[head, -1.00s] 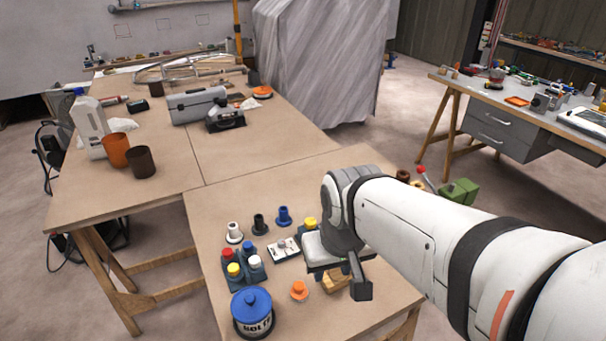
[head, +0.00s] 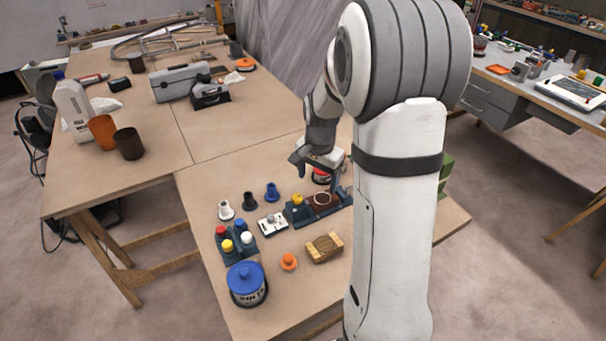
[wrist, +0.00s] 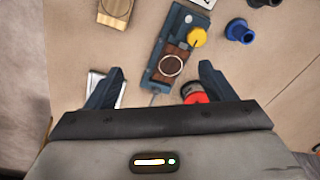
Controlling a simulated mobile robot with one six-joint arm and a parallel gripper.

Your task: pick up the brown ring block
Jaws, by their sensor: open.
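The brown ring block (head: 322,199) is dark brown with a pale ring on its top. It sits in a dark blue holder (head: 297,215), beside a yellow knob (head: 297,199). The wrist view shows the block (wrist: 172,63) between and beyond my fingertips, with the holder (wrist: 163,37) running away from me. My gripper (head: 316,172) is open and empty, above the table near the block's end of the holder. The wrist view shows both fingers of my gripper (wrist: 161,69) spread apart, one to each side of the holder. My arm hides the table to the right.
A red tin (wrist: 194,94) is close by the right finger; a pale flat item (wrist: 100,84) is partly behind the left one. A light wooden block (head: 324,247), an orange knob (head: 288,261) and a blue-lidded tin (head: 247,284) stand nearer the table's front.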

